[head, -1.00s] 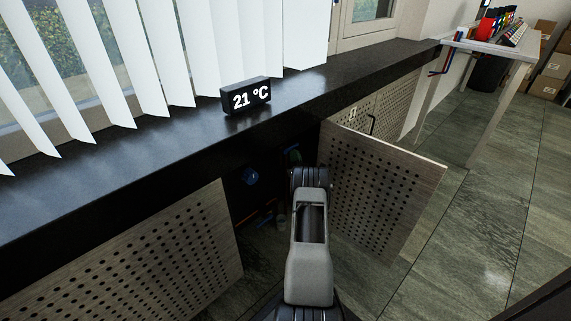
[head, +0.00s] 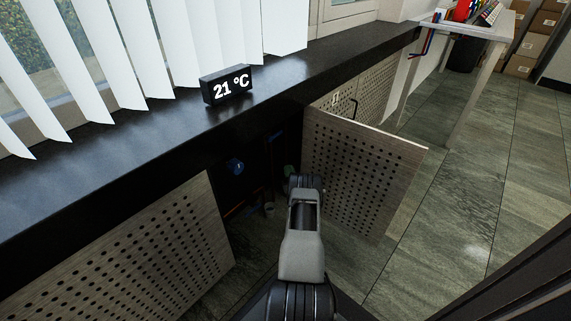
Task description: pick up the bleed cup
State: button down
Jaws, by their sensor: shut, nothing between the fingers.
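A small pale cup-like thing (head: 269,208) stands low inside the open cabinet, just left of my arm. It is small and dim, and I cannot tell for sure that it is the bleed cup. My arm reaches forward and down toward the cabinet opening. Its upper link and elbow cover part of the opening, and my gripper is hidden beyond them.
Two perforated doors stand open, one left (head: 150,245) and one right (head: 362,175). Inside the dark cabinet are a blue round part (head: 235,166), pipes and a green part. Open floor lies right.

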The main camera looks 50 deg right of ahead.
aim_at(269, 207)
jog(key=k, duration=1)
